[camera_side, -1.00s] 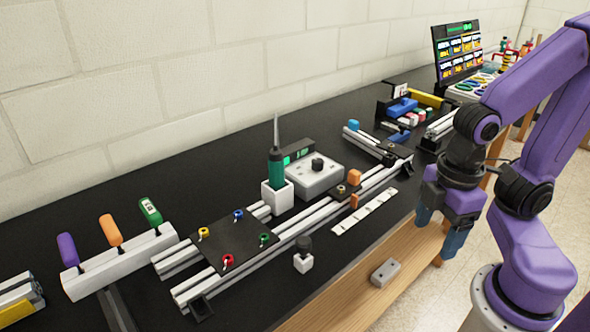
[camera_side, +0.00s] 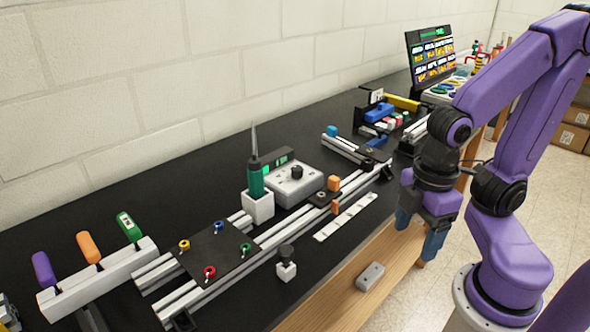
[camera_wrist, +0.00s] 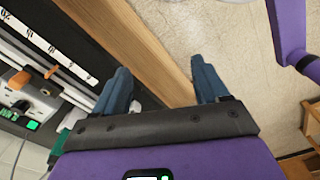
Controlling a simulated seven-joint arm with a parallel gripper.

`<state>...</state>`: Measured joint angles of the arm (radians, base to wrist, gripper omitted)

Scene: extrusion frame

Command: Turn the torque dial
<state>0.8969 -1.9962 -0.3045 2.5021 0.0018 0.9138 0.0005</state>
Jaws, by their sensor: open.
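The torque dial looks to be the black knob (camera_side: 296,172) on top of a white box (camera_side: 290,188) on the black bench, beside a small display (camera_side: 277,160) with a green readout. A green-handled screwdriver (camera_side: 255,178) stands upright in a white holder just left of the box. The knob also shows at the left edge of the wrist view (camera_wrist: 22,106). My gripper (camera_side: 418,232) is open and empty, pointing down by the bench's front wooden edge, right of the dial and apart from it. Its two blue fingers show spread in the wrist view (camera_wrist: 160,72).
Aluminium rails (camera_side: 300,228) and a white marked strip (camera_side: 346,217) lie between my gripper and the box. A small black-topped white block (camera_side: 286,266) stands in front of the rails. A grey block (camera_side: 369,276) lies on the wooden edge. Coloured handles (camera_side: 88,248) stand far left.

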